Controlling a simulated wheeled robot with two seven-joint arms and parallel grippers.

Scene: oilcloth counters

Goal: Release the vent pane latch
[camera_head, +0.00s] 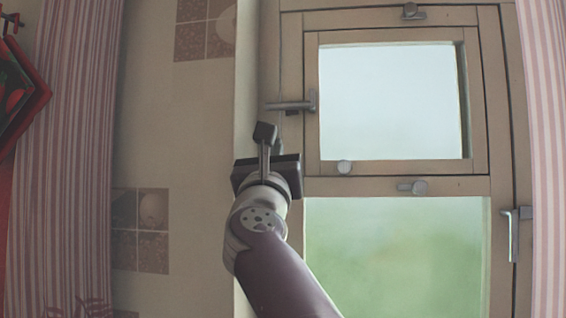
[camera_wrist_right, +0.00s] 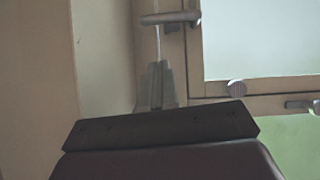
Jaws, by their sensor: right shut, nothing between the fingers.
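The vent pane (camera_head: 392,100) is the upper small window with a wooden frame. It looks closed. A grey lever handle (camera_head: 291,106) sits at its left side, pointing left and level; it also shows at the top of the right wrist view (camera_wrist_right: 170,18). A round knob (camera_head: 344,167) is on the pane's lower rail, and a turn latch (camera_head: 412,187) is on the bar below. Another turn latch (camera_head: 411,11) is above the pane. My right gripper (camera_head: 264,132) is shut and empty, just below and left of the lever handle in the picture, with no contact visible. My left gripper is out of view.
A lower pane (camera_head: 395,255) has a handle (camera_head: 514,232) on the right, pointing down. Striped curtains hang at the left (camera_head: 75,150) and right (camera_head: 548,130). A tiled wall (camera_head: 190,130) lies left of the window. Red items (camera_head: 20,90) hang at the far left.

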